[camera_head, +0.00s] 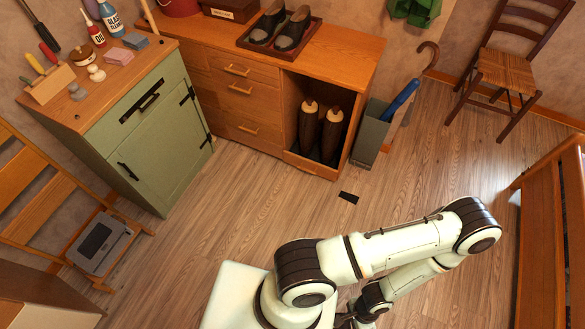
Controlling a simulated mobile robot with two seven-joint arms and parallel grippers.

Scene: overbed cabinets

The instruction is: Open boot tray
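A pair of dark tall boots with pale tops (320,130) stands in the open right compartment of the wooden cabinet (255,85). A low wooden front (313,165) runs across the bottom of that compartment, close to the cabinet face. I cannot tell whether it is the front of a boot tray. A separate dark tray (312,42) with a pair of shoes (280,27) lies on the cabinet top. One of my arms folds across the lower right, well short of the cabinet. Neither gripper can be made out.
A green cabinet (150,140) with bottles and tools on top stands at the left. A grey umbrella stand (371,140) is close beside the boot compartment. A chair (500,75) is at the back right. The floor before the compartment is clear except a small flat black rectangle (348,197).

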